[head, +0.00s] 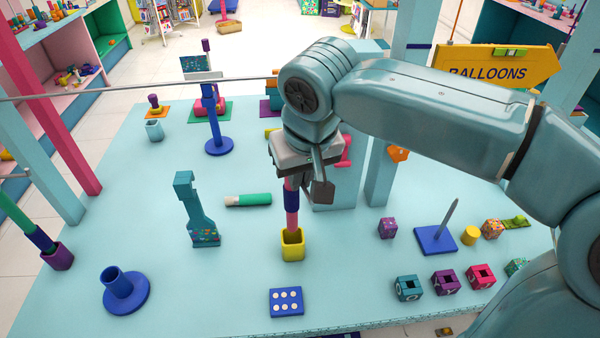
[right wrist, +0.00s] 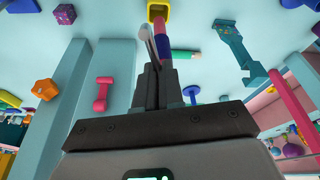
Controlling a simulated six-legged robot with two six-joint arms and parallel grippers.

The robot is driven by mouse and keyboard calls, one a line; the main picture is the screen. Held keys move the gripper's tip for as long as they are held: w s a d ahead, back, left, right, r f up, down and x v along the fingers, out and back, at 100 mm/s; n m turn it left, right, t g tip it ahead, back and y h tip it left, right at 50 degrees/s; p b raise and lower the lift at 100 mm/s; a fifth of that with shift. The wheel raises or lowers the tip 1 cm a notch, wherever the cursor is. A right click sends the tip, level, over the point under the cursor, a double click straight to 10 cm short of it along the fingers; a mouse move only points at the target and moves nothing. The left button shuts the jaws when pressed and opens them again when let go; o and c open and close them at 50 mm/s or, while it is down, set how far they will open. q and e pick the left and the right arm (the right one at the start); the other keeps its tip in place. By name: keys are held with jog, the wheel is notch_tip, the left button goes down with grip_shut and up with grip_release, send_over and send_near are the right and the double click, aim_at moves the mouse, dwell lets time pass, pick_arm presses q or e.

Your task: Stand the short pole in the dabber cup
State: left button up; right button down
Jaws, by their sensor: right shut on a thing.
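My right gripper (head: 305,180) is above a square yellow cup (head: 292,250) on the light-blue table. It is shut on a short pole (head: 292,210), pink below with a blue-purple band above. The pole is close to upright, and its lower end is at the mouth of the yellow cup; I cannot tell how deep it reaches. In the right wrist view, the pole (right wrist: 163,40) runs from the gripper (right wrist: 155,65) to the yellow cup (right wrist: 168,10). The gripper hides the pole's top. My left gripper is not in view.
A green stick with a pale end (head: 248,200) lies left of the gripper. A teal stand (head: 203,225), a blue round-based holder (head: 125,290) and a blue dotted block (head: 286,302) stand nearby. Letter blocks (head: 444,283) and a spike on a blue base (head: 436,240) are right.

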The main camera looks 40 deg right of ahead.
jog(key=shift+w+a+f, duration=0.1)
jog(key=shift+w+f, duration=0.05)
jog(key=shift+f, duration=0.1)
jog(key=shift+f+b, duration=0.15)
jog(key=shift+b, duration=0.2)
jog(key=shift+f, duration=0.1)
dwell(0.5)
jog(key=shift+f, duration=0.15)
